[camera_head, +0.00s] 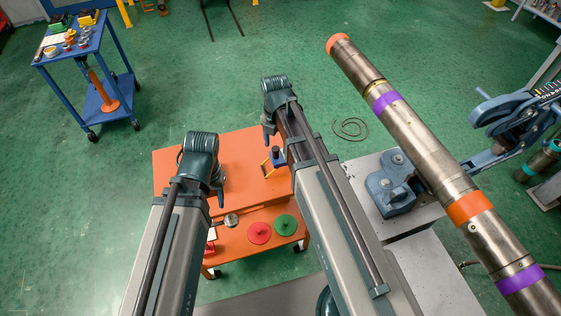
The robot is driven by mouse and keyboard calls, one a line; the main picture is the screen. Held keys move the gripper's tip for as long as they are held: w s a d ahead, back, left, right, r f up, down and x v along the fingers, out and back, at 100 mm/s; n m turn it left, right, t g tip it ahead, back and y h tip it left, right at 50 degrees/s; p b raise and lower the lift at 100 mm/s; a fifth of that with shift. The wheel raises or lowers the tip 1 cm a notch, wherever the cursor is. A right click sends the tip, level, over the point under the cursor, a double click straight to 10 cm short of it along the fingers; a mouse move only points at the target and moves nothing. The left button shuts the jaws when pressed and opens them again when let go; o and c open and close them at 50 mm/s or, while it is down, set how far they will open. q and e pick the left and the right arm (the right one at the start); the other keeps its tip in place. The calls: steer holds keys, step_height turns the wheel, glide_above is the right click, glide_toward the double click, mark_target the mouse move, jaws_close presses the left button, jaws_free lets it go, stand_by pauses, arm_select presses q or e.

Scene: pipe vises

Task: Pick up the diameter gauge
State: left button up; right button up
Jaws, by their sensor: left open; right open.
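No thing in view can be told for sure as the diameter gauge. A small round silver piece (231,220), with a dark bar at its left, lies on the front part of the orange cart (170,172). A small blue and yellow tool (277,157) is on the cart top, partly hidden by my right arm. My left gripper (200,158) is over the cart's left side, up and left of the silver piece. My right gripper (272,115) is over the cart's far right part. Both are open; their fingertips are mostly hidden by the wrists. I see nothing held.
A red disc (259,233) and a green disc (285,225) lie at the cart's front. A long pipe (415,145) with orange and purple bands slants along the right, above a blue-grey vise (391,185). A blue cart (115,92) stands far left. Green floor between is mostly clear.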

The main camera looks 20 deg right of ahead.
mark_target(276, 148)
step_height(276, 148, down, 4)
steer(key=b, duration=0.2)
steer(key=shift+a+r+b, duration=0.1)
steer(key=shift+r+b, duration=0.1)
steer(key=shift+b, duration=0.15)
steer(key=shift+r, duration=0.1)
jaws_close()
stand_by(0.9)
